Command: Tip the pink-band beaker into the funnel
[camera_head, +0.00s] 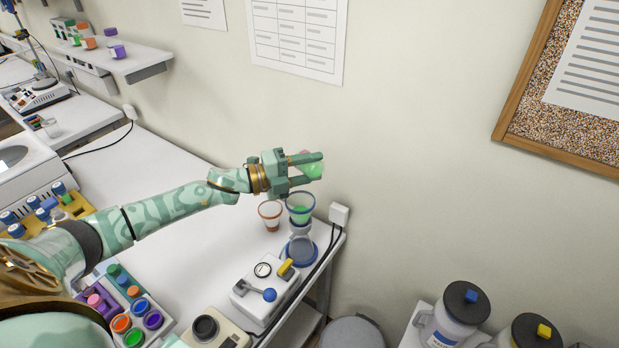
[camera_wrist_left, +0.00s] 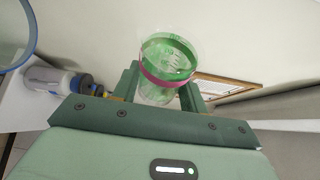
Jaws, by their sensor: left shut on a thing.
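My left gripper (camera_head: 305,171) is shut on the pink-band beaker (camera_head: 313,170), which holds green liquid. In the left wrist view the beaker (camera_wrist_left: 168,66) sits between the fingers, its pink band around the side. In the head view it is held tilted above the funnel (camera_head: 300,203), close over its rim. The funnel has a blue rim, shows green inside and sits on a flask with a blue base (camera_head: 300,250). Part of the funnel's blue rim also shows at the left of the wrist view (camera_wrist_left: 30,40). My right gripper is not in view.
A white device with a gauge and a blue knob (camera_head: 268,295) is in front. The wall is close behind. Jars with dark lids (camera_head: 455,315) stand at lower right. The table's middle is clear.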

